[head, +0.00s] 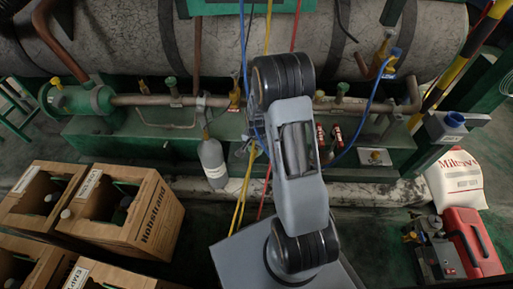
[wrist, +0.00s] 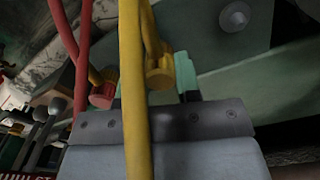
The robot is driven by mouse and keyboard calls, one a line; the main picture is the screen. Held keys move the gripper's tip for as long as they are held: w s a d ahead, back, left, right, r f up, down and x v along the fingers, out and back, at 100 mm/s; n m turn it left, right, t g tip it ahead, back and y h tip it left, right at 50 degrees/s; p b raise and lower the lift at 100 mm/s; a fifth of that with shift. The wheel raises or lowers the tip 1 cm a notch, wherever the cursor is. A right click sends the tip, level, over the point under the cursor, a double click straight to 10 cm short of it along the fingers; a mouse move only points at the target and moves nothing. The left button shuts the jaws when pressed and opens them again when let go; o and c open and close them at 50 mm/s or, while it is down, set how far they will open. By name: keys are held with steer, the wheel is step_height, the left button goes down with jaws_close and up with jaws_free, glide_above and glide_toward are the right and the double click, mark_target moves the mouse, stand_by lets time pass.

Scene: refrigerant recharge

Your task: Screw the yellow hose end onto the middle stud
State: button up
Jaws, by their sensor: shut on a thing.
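In the wrist view my gripper (wrist: 152,82) is shut on the yellow hose end (wrist: 160,73), a yellow knob-like fitting between the green-tipped fingers. The yellow hose (wrist: 136,110) runs from the top of the picture down across the front of my gripper. In the head view my own arm hides the gripper and the hose end. Part of the yellow hose (head: 243,190) hangs beside the arm. I cannot make out the middle stud in either view, nor whether the hose end touches it.
A red hose (wrist: 83,50) with a red end (wrist: 102,95) hangs left of my gripper. A grey bottle (head: 212,160) stands by the green pipe frame. A red case (head: 472,240) and a white sack (head: 455,180) sit at right.

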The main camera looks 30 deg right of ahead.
steer(key=shift+f+m, duration=0.1)
steer(key=shift+m, duration=0.5)
steer(key=shift+m, duration=1.2)
steer(key=o, duration=0.4)
steer(key=shift+m, duration=0.3)
steer(key=o, duration=0.6)
step_height(320, 180, up, 14)
steer(key=p, duration=0.5)
steer(key=shift+f, duration=0.1)
